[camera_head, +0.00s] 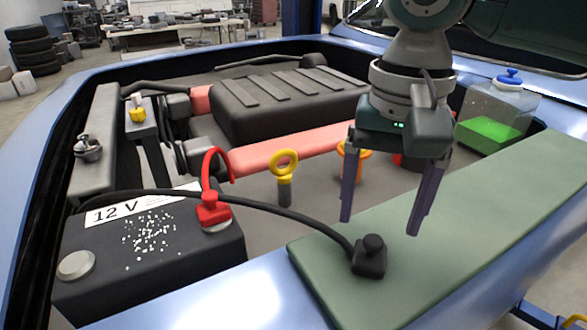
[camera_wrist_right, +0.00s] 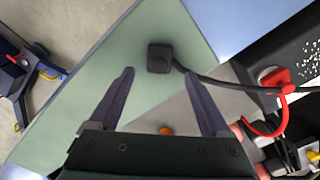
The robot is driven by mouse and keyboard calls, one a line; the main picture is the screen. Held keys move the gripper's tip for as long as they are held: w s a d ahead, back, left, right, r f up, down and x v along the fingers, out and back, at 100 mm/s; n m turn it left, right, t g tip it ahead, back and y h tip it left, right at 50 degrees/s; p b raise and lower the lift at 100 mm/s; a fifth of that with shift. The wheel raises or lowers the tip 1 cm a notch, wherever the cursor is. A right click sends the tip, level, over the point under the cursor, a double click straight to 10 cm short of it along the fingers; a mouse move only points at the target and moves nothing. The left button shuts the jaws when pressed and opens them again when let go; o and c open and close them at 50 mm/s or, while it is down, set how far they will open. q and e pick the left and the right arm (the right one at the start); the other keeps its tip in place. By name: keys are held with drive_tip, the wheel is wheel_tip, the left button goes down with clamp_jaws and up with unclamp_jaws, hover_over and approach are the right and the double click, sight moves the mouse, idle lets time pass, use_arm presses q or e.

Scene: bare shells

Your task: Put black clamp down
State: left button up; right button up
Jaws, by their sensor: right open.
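The black clamp (camera_head: 370,258) sits on the green mat (camera_head: 455,240) near the mat's left end, with its black cable running left across the battery. It also shows in the right wrist view (camera_wrist_right: 160,58), beyond the fingertips and apart from them. My right gripper (camera_head: 380,226) is open and empty, above the mat's edge and behind the clamp. Its two fingers also show in the right wrist view (camera_wrist_right: 162,88). My left gripper is not in view.
The 12 V battery (camera_head: 150,250) stands at left, with a red clamp (camera_head: 213,208) on one post and a bare round post (camera_head: 76,265) in front. A yellow dipstick ring (camera_head: 284,165), an orange cap (camera_head: 353,150) and a coolant tank (camera_head: 497,115) stand behind. The mat's right part is clear.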

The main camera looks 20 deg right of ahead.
sight(373, 240)
wheel_tip(373, 240, up, 5)
drive_tip(key=s+a+f+n+y, duration=0.1)
drive_tip(key=s+a+f+n, duration=0.1)
drive_tip(key=a, duration=0.1)
drive_tip(key=s+a+f+n+t+y, duration=0.1)
drive_tip(key=s+a+f+n, duration=0.2)
drive_tip(key=a, duration=0.1)
drive_tip(key=s+a+f+n+t+y, duration=0.1)
drive_tip(key=s+a+f+n, duration=0.1)
drive_tip(key=s+a+n, duration=0.1)
drive_tip(key=shift+s+a+f+p, duration=0.1)
drive_tip(key=shift+a+f+p, duration=0.05)
drive_tip(key=shift+a+p, duration=0.2)
drive_tip(key=s+d+f+n+t+h, duration=0.1)
drive_tip(key=s+d+n+h, duration=0.1)
drive_tip(key=s+d, duration=0.5)
drive_tip(key=shift+s+d+f+t+h, duration=0.15)
drive_tip(key=shift+s+d+t+h, duration=0.15)
drive_tip(key=shift+s+h, duration=0.1)
